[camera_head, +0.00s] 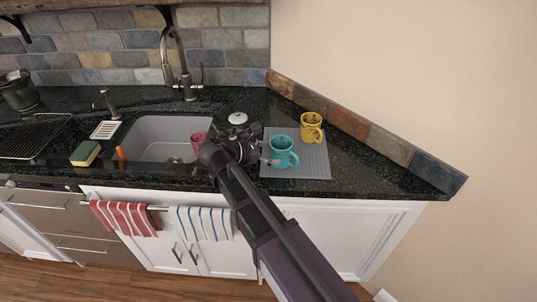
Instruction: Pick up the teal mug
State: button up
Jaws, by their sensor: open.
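The teal mug (282,153) stands upright on a grey ribbed mat (309,168) on the counter, right of the sink. Its handle points right. My gripper (268,160) is at the mug's left side, with its fingers open toward the mug. I cannot tell whether a finger touches it. My arm comes up from the lower right and hides part of the counter edge.
A yellow mug (311,127) stands behind and right of the teal one on the mat. The sink (150,136) lies to the left, with a pink mug (197,141) in it. A white-lidded item (237,119) stands behind my gripper. A wall closes off the right.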

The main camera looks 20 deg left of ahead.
jog(key=shift+b+x, duration=0.6)
jog(key=shift+x, duration=1.25)
jog(key=shift+f, duration=0.1)
jog(key=c, duration=0.9)
